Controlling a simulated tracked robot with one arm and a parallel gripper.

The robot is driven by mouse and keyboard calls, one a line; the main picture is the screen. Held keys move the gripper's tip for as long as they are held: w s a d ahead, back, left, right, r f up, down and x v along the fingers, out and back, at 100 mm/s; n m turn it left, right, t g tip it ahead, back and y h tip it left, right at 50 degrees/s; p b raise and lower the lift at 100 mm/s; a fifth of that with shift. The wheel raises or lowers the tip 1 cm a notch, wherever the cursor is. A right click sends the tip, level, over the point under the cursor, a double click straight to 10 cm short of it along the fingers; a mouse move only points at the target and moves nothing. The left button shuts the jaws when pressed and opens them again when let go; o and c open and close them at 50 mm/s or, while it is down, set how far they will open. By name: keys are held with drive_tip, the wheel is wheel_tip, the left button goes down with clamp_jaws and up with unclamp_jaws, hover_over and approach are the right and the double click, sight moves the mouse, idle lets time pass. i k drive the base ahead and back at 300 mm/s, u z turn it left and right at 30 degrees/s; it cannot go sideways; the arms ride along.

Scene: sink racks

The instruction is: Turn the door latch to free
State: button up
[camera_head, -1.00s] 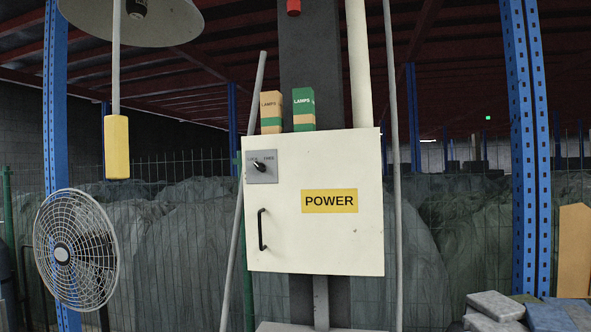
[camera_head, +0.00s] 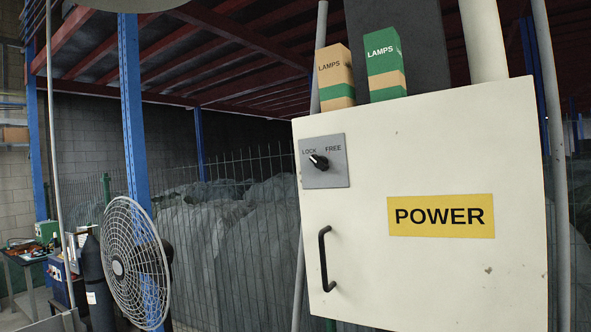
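The door latch (camera_head: 320,162) is a black knob with a white pointer on a grey plate marked LOCK and FREE. Its pointer is turned up and left, toward LOCK. The plate sits at the upper left of a white cabinet door (camera_head: 360,270), which looks shut. A black bar handle (camera_head: 324,258) is on the door below the latch. A yellow POWER label (camera_head: 441,215) is to the right. My gripper does not show in the view.
Two LAMPS boxes, one tan (camera_head: 334,76) and one green (camera_head: 385,64), stand on top of the cabinet. A round caged fan (camera_head: 135,262) and a blue post (camera_head: 132,110) stand to the left. A wire fence runs behind.

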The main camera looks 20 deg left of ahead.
sight(320, 163)
drive_tip(key=u, duration=0.6)
drive_tip(key=i, duration=1.25)
drive_tip(key=u, duration=0.8)
